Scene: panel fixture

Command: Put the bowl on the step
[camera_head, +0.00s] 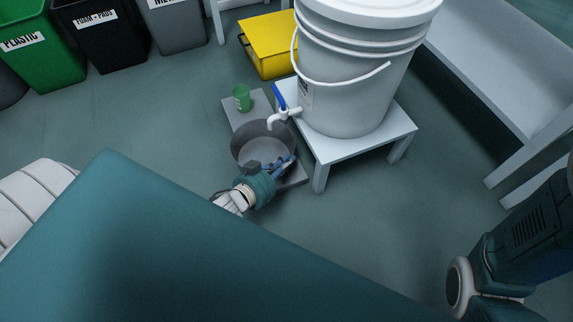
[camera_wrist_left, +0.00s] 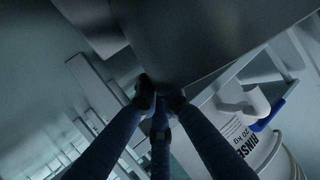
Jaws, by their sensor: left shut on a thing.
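A round grey bowl (camera_head: 262,138) stands below the tap, over the low grey slab that looks like the step (camera_head: 233,113). I cannot tell whether the bowl rests on the slab or hangs just above it. My left gripper (camera_head: 286,163) is shut on the bowl's near right rim. In the left wrist view my left gripper's fingers (camera_wrist_left: 160,100) close on the dark bowl wall (camera_wrist_left: 200,40). A green cup (camera_head: 242,98) stands on the far left part of the slab. My right gripper is out of view.
A white bucket (camera_head: 350,90) with a blue-handled tap (camera_head: 281,117) stands on a white stool (camera_head: 350,148) right beside the bowl. A yellow box (camera_head: 268,42) is behind. Bins (camera_head: 105,40) line the back left. A white bench (camera_head: 500,65) is at right. Floor left of the slab is clear.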

